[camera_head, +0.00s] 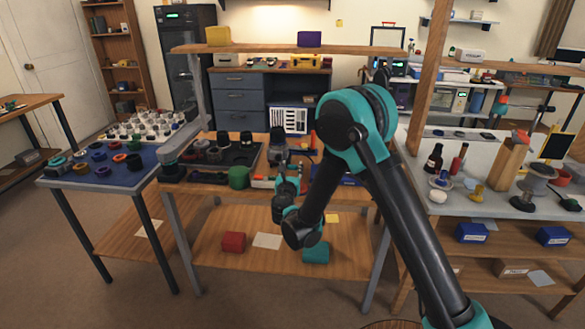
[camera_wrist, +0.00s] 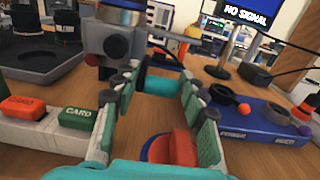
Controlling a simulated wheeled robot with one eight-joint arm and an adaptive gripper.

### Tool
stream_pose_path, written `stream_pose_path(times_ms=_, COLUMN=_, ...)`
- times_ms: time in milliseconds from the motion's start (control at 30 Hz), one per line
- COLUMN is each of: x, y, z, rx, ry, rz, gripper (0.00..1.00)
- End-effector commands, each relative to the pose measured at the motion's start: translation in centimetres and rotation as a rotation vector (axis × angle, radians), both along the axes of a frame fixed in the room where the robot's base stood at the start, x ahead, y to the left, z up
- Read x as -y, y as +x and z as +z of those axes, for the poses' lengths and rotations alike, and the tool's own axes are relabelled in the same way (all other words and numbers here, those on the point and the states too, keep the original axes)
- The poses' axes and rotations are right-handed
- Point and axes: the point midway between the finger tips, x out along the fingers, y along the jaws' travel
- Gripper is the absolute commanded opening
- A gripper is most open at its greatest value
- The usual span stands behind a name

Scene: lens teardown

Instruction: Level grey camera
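The grey camera (camera_wrist: 111,40) is a boxy body with a dark blue top and a round front part. It stands just beyond my left finger in the wrist view; its base is partly hidden by that finger. In the head view the grey camera (camera_head: 277,146) is small, on the middle workbench behind my gripper. My gripper (camera_wrist: 158,82) is open, its two padded fingers well apart. A teal rounded piece shows between the fingertips, and a red rounded piece lies lower between the fingers. I cannot tell whether any finger touches the camera.
A blue panel (camera_wrist: 255,118) with dark and orange controls lies right. A screen reading NO SIGNAL (camera_wrist: 249,14) stands behind. A dark tray (camera_wrist: 35,62) with lens parts is at left. A green cylinder (camera_head: 239,177) stands nearby.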

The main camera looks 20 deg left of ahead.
Motion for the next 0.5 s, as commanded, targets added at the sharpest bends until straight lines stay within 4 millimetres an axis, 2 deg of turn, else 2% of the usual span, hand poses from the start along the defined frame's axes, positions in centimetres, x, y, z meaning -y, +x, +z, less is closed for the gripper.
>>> stream_pose_path(times_ms=33, x=0.2, y=0.08, z=0.0, rx=0.0, ry=0.0, rz=-0.005, gripper=0.29)
stream_pose_path(times_ms=267, x=0.37, y=0.15, z=-0.01, rx=0.0, ry=0.0, rz=-0.008, gripper=0.0)
stream_pose_path(times_ms=500, x=0.53, y=0.22, z=0.02, rx=-0.003, ry=-0.001, rz=-0.012, gripper=0.0)
